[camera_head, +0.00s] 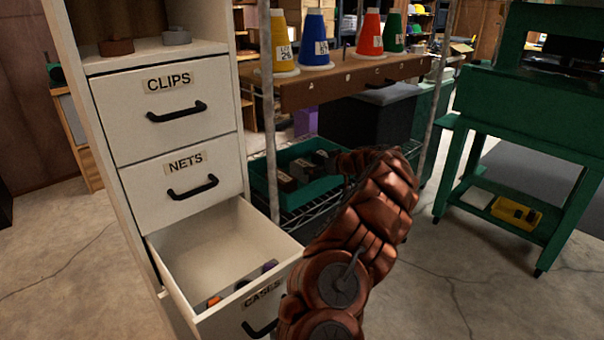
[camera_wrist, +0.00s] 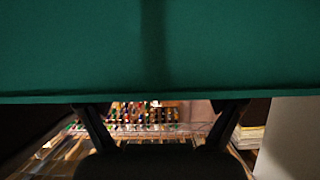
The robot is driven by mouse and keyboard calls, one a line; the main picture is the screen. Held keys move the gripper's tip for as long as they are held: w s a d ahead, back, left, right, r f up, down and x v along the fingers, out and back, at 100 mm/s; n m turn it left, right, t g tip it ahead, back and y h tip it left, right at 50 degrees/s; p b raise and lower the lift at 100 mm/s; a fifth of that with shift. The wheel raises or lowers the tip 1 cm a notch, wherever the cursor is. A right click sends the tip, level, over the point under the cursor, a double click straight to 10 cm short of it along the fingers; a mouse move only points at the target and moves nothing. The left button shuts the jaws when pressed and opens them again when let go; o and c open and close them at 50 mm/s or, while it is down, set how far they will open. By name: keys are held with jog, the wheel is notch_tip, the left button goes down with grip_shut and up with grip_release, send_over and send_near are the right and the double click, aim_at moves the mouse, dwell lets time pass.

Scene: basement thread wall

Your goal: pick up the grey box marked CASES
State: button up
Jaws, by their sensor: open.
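No grey box with a readable CASES mark shows. The label CASES is on the front of the pulled-out bottom drawer (camera_head: 262,297) of a white cabinet. A green bin (camera_head: 268,190) on a wire shelf holds dark grey box-like pieces (camera_head: 302,170), their marks unreadable. My arm reaches up to the bin's right side and covers part of it. In the wrist view, my open gripper (camera_wrist: 162,108) shows two spread dark fingers with nothing seen between them. A green surface (camera_wrist: 160,50), possibly the bin, fills the top of that view close by.
The open drawer holds small orange (camera_head: 214,300) and purplish (camera_head: 269,266) items near its front. Drawers marked CLIPS (camera_head: 165,108) and NETS (camera_head: 185,182) are shut. Thread cones stand on a wooden shelf (camera_head: 350,80) above the bin. A green bench (camera_head: 520,110) stands right; the floor between is clear.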

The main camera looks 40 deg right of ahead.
jog(key=shift+w+d+f, duration=0.15)
jog(key=shift+w+f, duration=0.25)
jog(key=shift+w, duration=0.15)
jog(key=shift+x, duration=2.2)
jog(key=shift+r, duration=0.15)
jog(key=c, duration=1.3)
